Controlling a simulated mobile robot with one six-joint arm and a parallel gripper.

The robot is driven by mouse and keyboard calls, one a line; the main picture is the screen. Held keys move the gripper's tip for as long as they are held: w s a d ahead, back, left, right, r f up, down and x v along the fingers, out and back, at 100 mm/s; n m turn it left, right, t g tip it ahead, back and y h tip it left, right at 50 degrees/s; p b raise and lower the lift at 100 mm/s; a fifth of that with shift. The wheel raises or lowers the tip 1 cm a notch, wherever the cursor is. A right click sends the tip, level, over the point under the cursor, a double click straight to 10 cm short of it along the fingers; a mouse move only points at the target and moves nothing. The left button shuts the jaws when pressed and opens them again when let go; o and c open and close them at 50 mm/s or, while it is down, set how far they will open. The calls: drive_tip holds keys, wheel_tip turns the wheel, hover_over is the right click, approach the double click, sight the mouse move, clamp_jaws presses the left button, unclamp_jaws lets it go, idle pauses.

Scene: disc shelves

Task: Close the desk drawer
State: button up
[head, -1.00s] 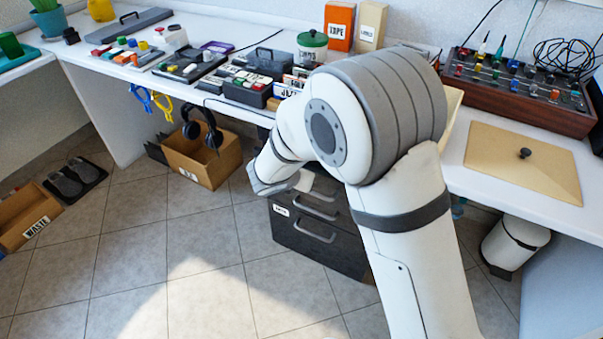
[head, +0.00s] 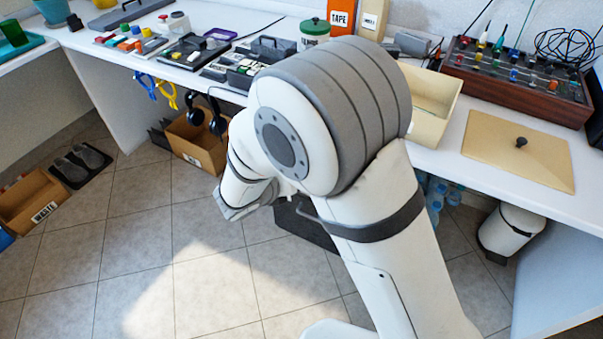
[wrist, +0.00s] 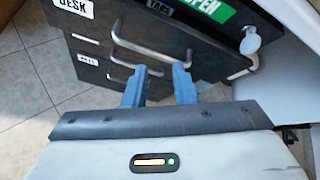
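The desk drawer front (wrist: 98,32) is dark, with a white DESK label and a silver bar handle (wrist: 150,50), at the upper left of the wrist view. My gripper (wrist: 159,72) is open, its two blue-grey fingers apart, with tips close below the handle. I cannot tell whether they touch it. How far the drawer stands out is unclear. A lower drawer front (wrist: 72,75) with its own label and handle lies beneath. In the head view the dark drawer unit (head: 303,226) is mostly hidden behind my arm, and the fingers are out of sight.
A white desk (head: 440,160) runs above, carrying a cream open tray (head: 432,105), a cream lid (head: 520,155) and a control box (head: 520,75). A cardboard box (head: 197,143) with headphones is left of the drawers. Tiled floor in front is clear.

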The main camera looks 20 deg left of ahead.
drive_tip(key=w+f+n+t+b, duration=0.1)
drive_tip(key=w+f+n, duration=0.1)
drive_tip(key=w+n, duration=0.1)
drive_tip(key=w+f+n+t+b, duration=0.1)
drive_tip(key=w+f+n+t, duration=0.1)
drive_tip(key=n, duration=0.3)
drive_tip(key=w+d+f+n+t, duration=0.1)
drive_tip(key=w+f+n, duration=0.3)
drive_tip(key=shift+f+n+b, duration=0.2)
drive_tip(key=shift+n+b, duration=0.2)
drive_tip(key=shift+s, duration=0.1)
drive_tip(key=shift+c, duration=0.2)
clamp_jaws()
